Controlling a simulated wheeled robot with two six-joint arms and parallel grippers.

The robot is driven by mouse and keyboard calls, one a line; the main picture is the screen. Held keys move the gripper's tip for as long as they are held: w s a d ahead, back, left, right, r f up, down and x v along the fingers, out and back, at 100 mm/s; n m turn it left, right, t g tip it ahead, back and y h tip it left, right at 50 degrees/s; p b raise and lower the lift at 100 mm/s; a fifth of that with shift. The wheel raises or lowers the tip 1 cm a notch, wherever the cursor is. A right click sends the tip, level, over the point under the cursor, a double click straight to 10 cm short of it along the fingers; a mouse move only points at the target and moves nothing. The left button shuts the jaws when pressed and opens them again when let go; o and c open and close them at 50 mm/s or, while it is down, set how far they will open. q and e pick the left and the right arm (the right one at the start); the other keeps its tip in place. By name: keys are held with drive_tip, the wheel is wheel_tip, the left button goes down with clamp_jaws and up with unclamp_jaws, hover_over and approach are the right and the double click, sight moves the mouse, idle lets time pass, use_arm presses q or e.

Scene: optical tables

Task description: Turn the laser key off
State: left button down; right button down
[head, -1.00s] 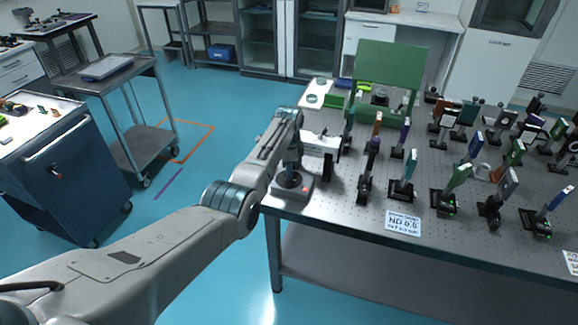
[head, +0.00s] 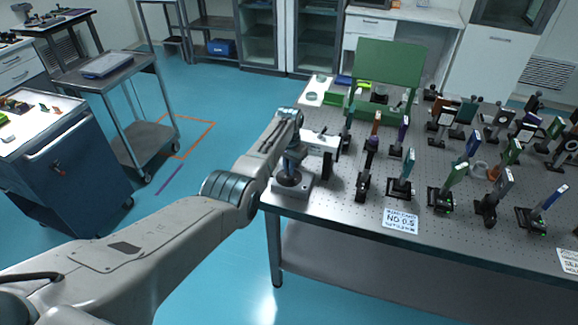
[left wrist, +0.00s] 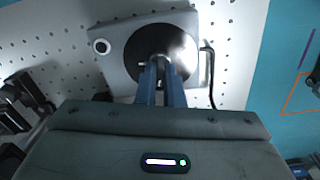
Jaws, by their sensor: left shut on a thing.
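The laser key box (head: 305,187) is a small grey block with a dark round dial, at the near left corner of the optical table. In the left wrist view the box (left wrist: 118,72) shows its black disc and a small round lamp or button (left wrist: 101,46), which looks unlit. My left gripper (head: 290,176) points down over the dial. In the left wrist view its two blue fingers (left wrist: 162,70) are closed together on the key (left wrist: 160,60) at the disc's middle. The key is mostly hidden by the fingers. My right gripper is not in view.
The perforated optical table (head: 340,212) carries several upright optic mounts to the right of the box. A thin dark cable or handle (left wrist: 209,75) lies beside the box. Blue floor is open left of the table.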

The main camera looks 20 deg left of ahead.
use_arm(q)
drive_tip(key=shift+w+r+n, duration=0.15)
drive_tip(key=shift+r+n, duration=0.1)
drive_tip(key=shift+n, duration=1.05)
drive_tip(key=c, duration=1.6)
unclamp_jaws()
drive_tip(key=shift+o, duration=0.2)
drive_tip(key=shift+f, duration=0.1)
wheel_tip(320, 180, up, 11)
drive_tip(key=b, duration=0.2)
drive_tip(key=shift+f, duration=0.1)
